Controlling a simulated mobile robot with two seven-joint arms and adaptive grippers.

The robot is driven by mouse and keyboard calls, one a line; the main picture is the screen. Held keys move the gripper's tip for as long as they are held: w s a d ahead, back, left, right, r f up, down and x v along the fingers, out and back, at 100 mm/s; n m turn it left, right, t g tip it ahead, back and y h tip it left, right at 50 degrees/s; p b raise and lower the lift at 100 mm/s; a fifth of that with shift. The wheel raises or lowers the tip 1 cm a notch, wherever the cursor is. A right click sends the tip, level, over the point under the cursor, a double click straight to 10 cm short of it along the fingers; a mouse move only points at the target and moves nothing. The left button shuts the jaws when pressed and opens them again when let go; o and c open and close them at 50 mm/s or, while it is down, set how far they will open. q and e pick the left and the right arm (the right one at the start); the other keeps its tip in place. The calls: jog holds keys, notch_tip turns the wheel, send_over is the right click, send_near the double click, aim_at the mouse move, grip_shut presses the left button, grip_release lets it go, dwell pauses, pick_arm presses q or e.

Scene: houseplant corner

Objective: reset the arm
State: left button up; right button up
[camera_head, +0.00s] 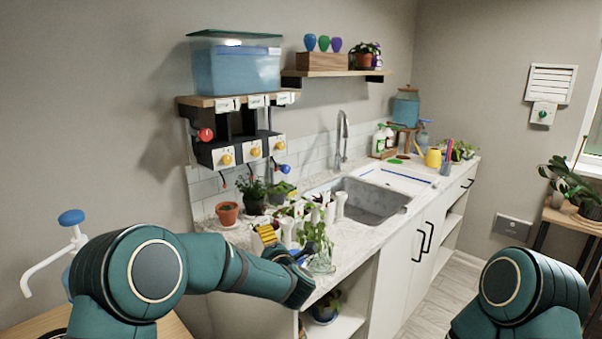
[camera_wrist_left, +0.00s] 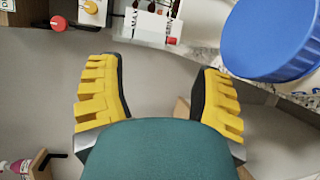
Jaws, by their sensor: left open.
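My left arm comes in from the lower left in the head view and reaches toward the counter's front edge. My left gripper (camera_head: 266,235) has yellow finger pads and is near the potted plants at the counter's near end. In the left wrist view my left gripper (camera_wrist_left: 162,92) is open, with its two yellow fingers wide apart and nothing between them. Of my right arm only a teal part shows at the lower right of the head view; its gripper is out of view.
Leafy plants (camera_head: 316,233) and a terracotta pot (camera_head: 227,212) crowd the near counter. A sink (camera_head: 376,201) lies beyond. A dispenser rack (camera_head: 240,151) hangs above. A large blue round object (camera_wrist_left: 268,38) is close to the left wrist camera. Floor (camera_head: 440,275) is clear at right.

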pick_arm(q)
jog(key=s+f+m+g+h, duration=0.25)
jog(key=s+f+m, duration=0.35)
jog(key=f, duration=0.4)
jog(key=s+f+m+g+h, duration=0.2)
jog(key=s+f+m+h, duration=0.3)
jog(key=f, duration=0.5)
jog(key=s+f+m+g, duration=0.3)
jog(key=s, duration=0.5)
jog(key=s+a+f+m+g+h, duration=0.1)
jog(key=s+f+m+g, duration=0.2)
jog(key=s, duration=0.6)
jog(key=s+f+m+g+h, duration=0.1)
jog(key=s+f+m+g, duration=0.2)
jog(key=s, duration=0.6)
notch_tip(320, 180, down, 2)
jog(key=shift+a+f+m, duration=0.1)
jog(key=shift+a+m, duration=0.1)
jog(key=shift+m, duration=0.8)
jog(key=shift+h, duration=0.25)
